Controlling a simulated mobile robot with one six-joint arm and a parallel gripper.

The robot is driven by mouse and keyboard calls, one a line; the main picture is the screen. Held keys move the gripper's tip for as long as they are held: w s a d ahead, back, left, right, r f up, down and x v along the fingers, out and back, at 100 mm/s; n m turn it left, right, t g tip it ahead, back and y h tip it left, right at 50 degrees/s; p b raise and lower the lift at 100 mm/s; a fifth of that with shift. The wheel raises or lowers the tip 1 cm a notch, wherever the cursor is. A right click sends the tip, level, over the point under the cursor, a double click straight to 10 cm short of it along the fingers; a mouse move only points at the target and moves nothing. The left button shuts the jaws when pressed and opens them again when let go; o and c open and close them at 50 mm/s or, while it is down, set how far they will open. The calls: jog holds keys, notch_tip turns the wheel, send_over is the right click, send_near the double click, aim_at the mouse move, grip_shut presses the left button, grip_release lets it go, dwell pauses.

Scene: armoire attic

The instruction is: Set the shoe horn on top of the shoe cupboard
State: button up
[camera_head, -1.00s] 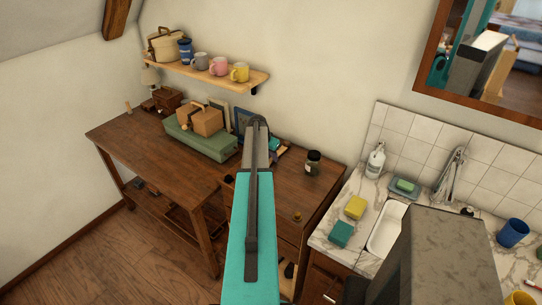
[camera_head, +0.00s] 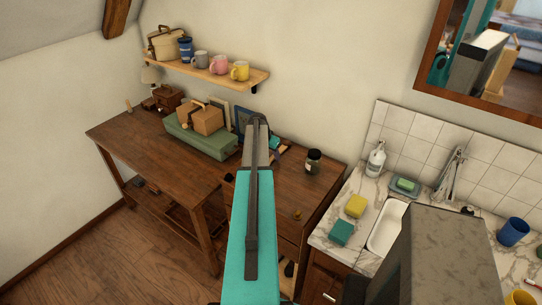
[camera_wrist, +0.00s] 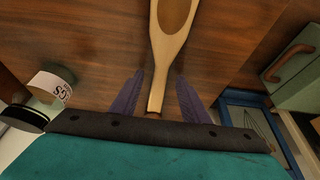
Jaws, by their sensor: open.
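The pale wooden shoe horn (camera_wrist: 172,45) lies on a brown wooden top in the wrist view, its wide end running out of the top of the picture. My gripper (camera_wrist: 160,92) is open. Its two purple fingers stand on either side of the shoe horn's narrow handle, with visible gaps and no clear contact.
A dark-lidded jar (camera_head: 312,161) stands on the wooden top, also close left of the fingers in the wrist view (camera_wrist: 50,88). A green case (camera_head: 190,140) and a blue frame (camera_wrist: 250,112) are on the other side. A sink counter (camera_head: 352,237) is at right.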

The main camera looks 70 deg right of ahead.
jog(key=b+v, duration=0.3)
jog(key=v, duration=0.8)
jog(key=shift+a+r, duration=0.25)
jog(key=shift+r, duration=0.1)
jog(key=shift+w, duration=0.1)
dwell(0.4)
